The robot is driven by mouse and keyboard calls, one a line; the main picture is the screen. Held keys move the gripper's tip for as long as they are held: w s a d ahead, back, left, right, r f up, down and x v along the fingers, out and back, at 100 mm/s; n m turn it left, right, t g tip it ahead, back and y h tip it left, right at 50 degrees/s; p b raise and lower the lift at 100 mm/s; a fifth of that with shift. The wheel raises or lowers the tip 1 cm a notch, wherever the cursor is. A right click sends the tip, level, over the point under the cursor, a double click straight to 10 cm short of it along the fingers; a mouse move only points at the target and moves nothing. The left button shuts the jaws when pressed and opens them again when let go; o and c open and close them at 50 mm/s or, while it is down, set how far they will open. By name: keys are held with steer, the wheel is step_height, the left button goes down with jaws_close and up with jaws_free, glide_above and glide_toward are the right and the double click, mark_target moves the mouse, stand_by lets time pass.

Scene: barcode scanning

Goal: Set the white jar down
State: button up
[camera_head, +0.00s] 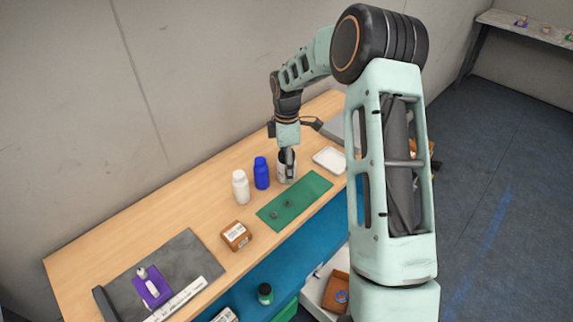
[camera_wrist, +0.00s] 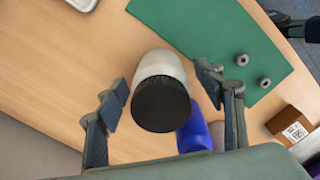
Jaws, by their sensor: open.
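The white jar (camera_head: 282,174) with a black lid stands upright on the wooden table, at the far side of the green mat. In the wrist view the jar (camera_wrist: 160,66) lies between my two fingers, its black lid towards the camera. My gripper (camera_head: 289,158) is directly over the jar and points down. Its fingers (camera_wrist: 163,94) are spread, with a visible gap on each side of the jar. The jar's base is partly hidden in the wrist view.
A blue bottle (camera_head: 261,173) stands close to the left of the jar, with a white bottle (camera_head: 240,187) beyond it. The green mat (camera_head: 304,198) holds two small grey pieces. A white tray (camera_head: 330,160) lies to the right. A brown box (camera_head: 236,236) sits further left.

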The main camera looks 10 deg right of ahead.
steer(key=shift+f, duration=0.45)
steer(key=shift+c, duration=0.2)
steer(key=c, duration=1.3)
steer(key=shift+c, duration=0.8)
steer(key=shift+r, duration=0.15)
